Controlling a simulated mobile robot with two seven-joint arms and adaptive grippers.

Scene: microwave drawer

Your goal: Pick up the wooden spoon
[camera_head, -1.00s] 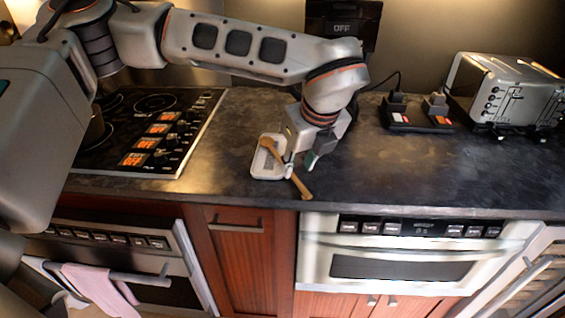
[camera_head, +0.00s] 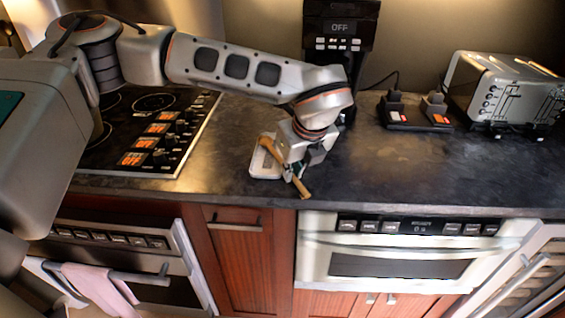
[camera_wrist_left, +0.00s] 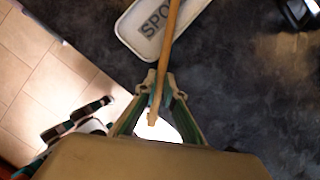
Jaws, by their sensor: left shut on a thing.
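The wooden spoon (camera_head: 301,187) is light brown and lies slanted across the white spoon rest (camera_head: 258,172) on the dark counter, its handle end toward the counter's front edge. My left gripper (camera_head: 290,172) is shut on the spoon's handle. In the left wrist view the spoon (camera_wrist_left: 170,45) runs down from the top between the fingers of my left gripper (camera_wrist_left: 161,92). The spoon rest (camera_wrist_left: 137,25) with dark lettering shows beside and under it there. Whether the spoon touches the rest, I cannot tell. My right gripper is not in view.
A stove top (camera_head: 140,135) lies to the left. A black coffee machine (camera_head: 340,35) stands behind my arm. The counter's middle right is clear. Drawers and a microwave drawer (camera_head: 400,260) are below.

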